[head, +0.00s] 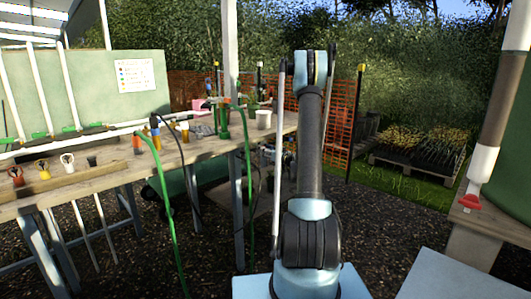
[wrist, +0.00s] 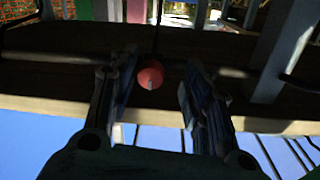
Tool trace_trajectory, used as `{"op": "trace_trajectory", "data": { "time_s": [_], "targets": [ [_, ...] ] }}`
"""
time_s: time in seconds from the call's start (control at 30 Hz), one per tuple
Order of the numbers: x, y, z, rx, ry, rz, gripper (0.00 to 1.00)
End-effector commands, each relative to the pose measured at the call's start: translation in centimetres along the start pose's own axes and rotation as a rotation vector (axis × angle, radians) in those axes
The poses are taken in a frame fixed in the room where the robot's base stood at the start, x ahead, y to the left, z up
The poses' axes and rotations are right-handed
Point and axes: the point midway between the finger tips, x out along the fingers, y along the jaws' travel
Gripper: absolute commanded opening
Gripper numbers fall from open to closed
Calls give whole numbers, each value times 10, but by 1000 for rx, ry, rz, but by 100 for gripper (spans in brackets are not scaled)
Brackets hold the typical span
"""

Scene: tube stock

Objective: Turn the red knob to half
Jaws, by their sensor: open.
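In the wrist view a round red knob (wrist: 150,75) with a small pale mark on its lower face shows against a dark wooden beam. It lies in the gap between the two dark fingers of my gripper (wrist: 160,70), nearer the left finger. The fingers are spread, and neither visibly touches the knob. In the head view a red fitting (head: 15,177) sits at the left end of the bench's front rail, and a red handle (head: 470,203) is on the white pipe at the right. I cannot tell which one the wrist view shows. My gripper is not visible in the head view.
The wooden bench (head: 190,152) carries white pipes and tools. A yellow fitting (head: 42,169) and a white one (head: 67,160) sit along its front rail. A green hose (head: 170,225) hangs in front.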

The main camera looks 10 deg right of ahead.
Motion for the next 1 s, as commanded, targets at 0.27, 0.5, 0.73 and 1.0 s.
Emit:
{"op": "trace_trajectory", "data": {
  "time_s": [0.27, 0.5, 0.73, 1.0],
  "targets": [
    [-9, 14, -2, 0, 3, 17, 29],
    [-7, 9, -2, 0, 3, 17, 0],
    [-11, 15, -2, 26, 1, 18, 0],
    [-12, 15, -3, 166, -6, 20, 0]
  ]
}}
